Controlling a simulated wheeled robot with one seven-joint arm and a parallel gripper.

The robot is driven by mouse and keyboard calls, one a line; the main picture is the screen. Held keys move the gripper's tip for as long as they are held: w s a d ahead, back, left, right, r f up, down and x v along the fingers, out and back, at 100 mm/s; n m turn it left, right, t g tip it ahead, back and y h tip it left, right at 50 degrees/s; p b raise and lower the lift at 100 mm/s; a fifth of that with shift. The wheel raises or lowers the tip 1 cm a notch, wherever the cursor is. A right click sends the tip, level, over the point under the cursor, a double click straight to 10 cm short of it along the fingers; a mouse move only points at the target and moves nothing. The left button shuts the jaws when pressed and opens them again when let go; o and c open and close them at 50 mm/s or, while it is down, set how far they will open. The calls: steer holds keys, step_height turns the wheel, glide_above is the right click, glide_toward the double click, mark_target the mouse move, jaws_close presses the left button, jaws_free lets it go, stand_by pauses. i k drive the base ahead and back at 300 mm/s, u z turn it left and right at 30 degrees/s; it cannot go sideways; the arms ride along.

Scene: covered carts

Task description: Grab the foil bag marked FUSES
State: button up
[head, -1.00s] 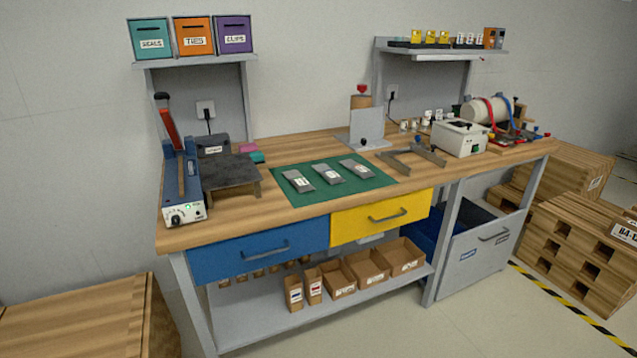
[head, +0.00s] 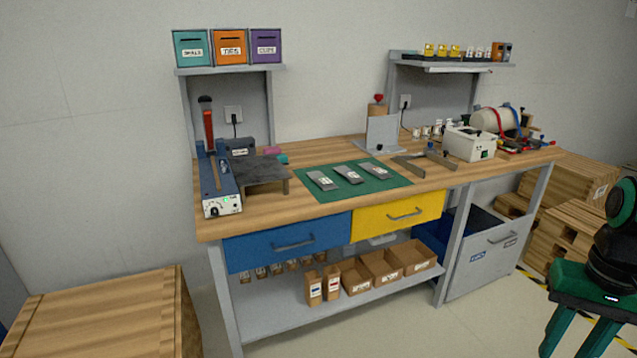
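Three grey foil bags lie flat in a row on a green mat (head: 330,203) on the workbench: a left bag (head: 318,178), a middle bag (head: 347,173) and a right bag (head: 372,169). Each has a white label, too small to read, so I cannot tell which one is marked FUSES. My gripper (head: 572,338) shows at the lower right edge as green and black parts, well apart from the bench. Its two green fingers point down and are cut by the frame's bottom edge. They look spread apart, with nothing seen between them.
A blue sealer (head: 218,192) and dark stand (head: 262,172) stand left of the mat. A grey metal bracket (head: 382,135) and a white box (head: 468,143) stand behind and right. A wooden crate (head: 100,310) is at lower left. The floor before the bench looks clear.

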mark_target(353, 178)
steer(key=u, duration=0.1)
steer(key=i, duration=1)
steer(key=z, duration=0.05)
